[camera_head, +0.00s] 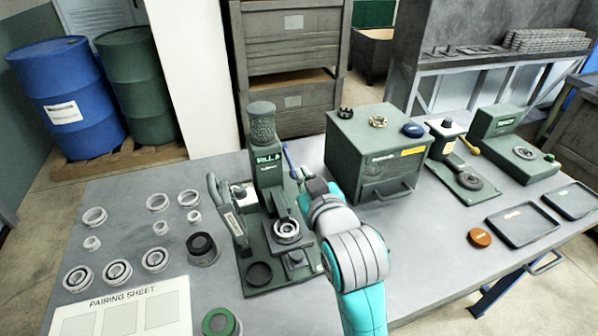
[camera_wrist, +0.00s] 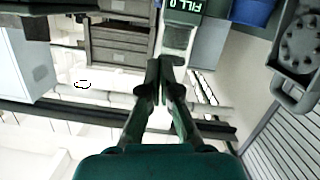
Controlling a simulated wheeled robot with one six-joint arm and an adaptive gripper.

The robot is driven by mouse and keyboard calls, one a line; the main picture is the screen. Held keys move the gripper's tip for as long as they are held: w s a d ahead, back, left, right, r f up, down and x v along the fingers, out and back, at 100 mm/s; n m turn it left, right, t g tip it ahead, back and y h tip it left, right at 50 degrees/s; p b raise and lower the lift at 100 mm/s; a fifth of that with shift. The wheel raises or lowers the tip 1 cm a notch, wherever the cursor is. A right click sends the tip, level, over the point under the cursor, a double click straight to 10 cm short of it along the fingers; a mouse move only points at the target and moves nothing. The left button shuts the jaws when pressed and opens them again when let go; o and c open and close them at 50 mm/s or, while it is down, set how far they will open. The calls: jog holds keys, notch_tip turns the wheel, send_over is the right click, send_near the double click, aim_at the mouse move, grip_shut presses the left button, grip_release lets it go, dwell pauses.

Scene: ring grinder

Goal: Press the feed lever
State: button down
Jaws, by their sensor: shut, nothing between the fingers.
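The green machine marked FILL (camera_head: 266,160) stands on the table's middle, with a round hopper on top. A lever with a blue handle (camera_head: 289,160) rises at its right side; I take this as the feed lever. My gripper (camera_head: 303,176) is beside that handle, to its right and slightly lower; I cannot tell if they touch. In the wrist view my gripper (camera_wrist: 166,62) is shut and empty, pointing towards the FILL machine (camera_wrist: 188,8), which appears upside down. The blue handle cannot be made out there. A ring (camera_head: 287,231) sits on the machine's front fixture.
A labelled grey-green lever arm (camera_head: 228,210) stands at the machine's left. A green box (camera_head: 375,152) is close behind my arm on the right. A press with a yellow-knobbed lever (camera_head: 469,146) stands farther right. Several loose rings and a pairing sheet (camera_head: 122,304) lie at left.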

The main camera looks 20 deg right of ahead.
send_near(289, 160)
notch_tip(289, 160, up, 4)
jog(key=w, duration=0.2)
jog(key=shift+w+f, duration=0.25)
jog(key=shift+f, duration=0.75)
jog(key=shift+w+f, duration=0.25)
jog(key=shift+f, duration=0.8)
jog(key=shift+f, duration=0.1)
